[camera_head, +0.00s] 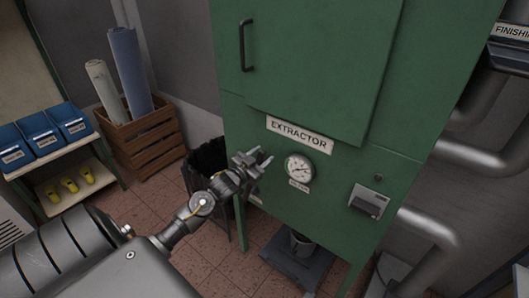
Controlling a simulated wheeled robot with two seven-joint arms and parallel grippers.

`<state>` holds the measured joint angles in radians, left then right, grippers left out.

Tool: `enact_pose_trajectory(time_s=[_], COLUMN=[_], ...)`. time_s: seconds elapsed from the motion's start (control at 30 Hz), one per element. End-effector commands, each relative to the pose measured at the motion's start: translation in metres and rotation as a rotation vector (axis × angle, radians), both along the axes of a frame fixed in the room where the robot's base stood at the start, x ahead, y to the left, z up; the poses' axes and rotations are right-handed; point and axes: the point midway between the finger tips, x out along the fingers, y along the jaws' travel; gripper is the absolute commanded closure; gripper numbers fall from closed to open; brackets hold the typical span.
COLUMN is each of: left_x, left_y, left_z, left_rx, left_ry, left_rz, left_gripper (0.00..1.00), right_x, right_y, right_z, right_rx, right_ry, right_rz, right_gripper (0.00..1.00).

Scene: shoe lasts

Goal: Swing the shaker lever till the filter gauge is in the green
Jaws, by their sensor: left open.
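The filter gauge (299,168) is a round white dial on the front of the green extractor cabinet (310,60), below the EXTRACTOR label (299,134). Its needle and coloured zones are too small to read. My left gripper (263,159) is open with nothing between its fingers. It is in front of the cabinet, just left of the gauge. I cannot make out the shaker lever; my left gripper and wrist cover part of the panel there. My right gripper is out of view.
A grey box (369,201) is fixed on the cabinet right of the gauge. Grey pipes (480,158) run along the right side. A bucket (302,242) stands beneath the cabinet. A wooden crate with rolls (145,145) and a shelf with blue bins (40,133) are at the left.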

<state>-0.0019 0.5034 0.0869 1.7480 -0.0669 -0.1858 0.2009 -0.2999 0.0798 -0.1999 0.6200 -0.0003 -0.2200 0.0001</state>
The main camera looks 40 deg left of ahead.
Motion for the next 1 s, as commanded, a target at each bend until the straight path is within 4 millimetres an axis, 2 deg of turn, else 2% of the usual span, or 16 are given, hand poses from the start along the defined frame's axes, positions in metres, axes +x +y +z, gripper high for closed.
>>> enact_pose_trajectory(time_s=[0.17, 0.47, 0.8, 1.0], left_x=[0.014, 0.016, 0.016, 0.016], left_y=[0.000, -0.001, -0.001, -0.001], left_z=[0.000, 0.000, 0.000, 0.000], left_rx=[0.000, 0.000, 0.000, 0.000], left_ry=[-0.001, 0.000, 0.001, 0.001], left_rz=[-0.001, -0.001, -0.002, -0.002], left_gripper=[0.55, 0.55, 0.98, 1.00], right_x=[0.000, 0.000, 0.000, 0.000], right_y=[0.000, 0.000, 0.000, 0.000], right_z=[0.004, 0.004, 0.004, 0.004], right_rx=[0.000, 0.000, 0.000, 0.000], right_ry=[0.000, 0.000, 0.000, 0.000], right_rz=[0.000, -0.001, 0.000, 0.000], right_gripper=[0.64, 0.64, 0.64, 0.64])
